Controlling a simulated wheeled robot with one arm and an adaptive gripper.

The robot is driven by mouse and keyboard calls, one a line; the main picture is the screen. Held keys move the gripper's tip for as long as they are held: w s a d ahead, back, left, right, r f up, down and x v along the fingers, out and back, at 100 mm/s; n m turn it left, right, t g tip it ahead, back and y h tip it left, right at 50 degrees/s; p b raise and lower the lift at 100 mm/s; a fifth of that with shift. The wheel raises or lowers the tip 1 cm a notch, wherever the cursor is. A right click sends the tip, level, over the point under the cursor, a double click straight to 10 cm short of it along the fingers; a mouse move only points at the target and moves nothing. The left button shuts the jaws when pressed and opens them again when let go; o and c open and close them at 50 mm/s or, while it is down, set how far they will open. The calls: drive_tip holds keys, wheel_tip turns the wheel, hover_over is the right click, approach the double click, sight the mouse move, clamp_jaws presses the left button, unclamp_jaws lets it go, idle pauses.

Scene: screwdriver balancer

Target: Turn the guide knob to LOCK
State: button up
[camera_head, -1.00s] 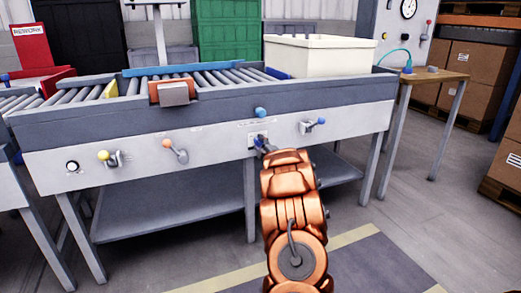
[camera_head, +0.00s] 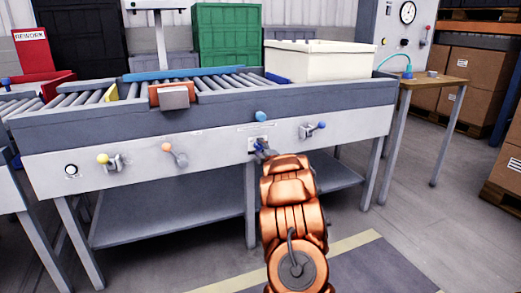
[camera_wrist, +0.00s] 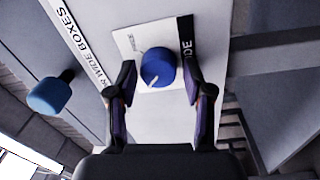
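A round blue knob (camera_wrist: 158,67) with a white pointer line sits on a white plate in the wrist view, taken here as the guide knob. Lettering ending in "WIDE" shows on a dark strip at the plate's right, and "WIDE BOXES" on a strip to the left. My gripper (camera_wrist: 158,64) is open, one finger on each side of the knob, with a visible gap on both sides.
A light blue ball handle (camera_head: 261,116) stands just above the knob; it also shows in the wrist view (camera_wrist: 50,93). The floor in front is clear.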

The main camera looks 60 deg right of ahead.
drive_tip(key=shift+o, duration=0.6)
drive_tip(key=shift+s, duration=0.1)
drive_tip(key=v, duration=1.2)
idle(0.4)
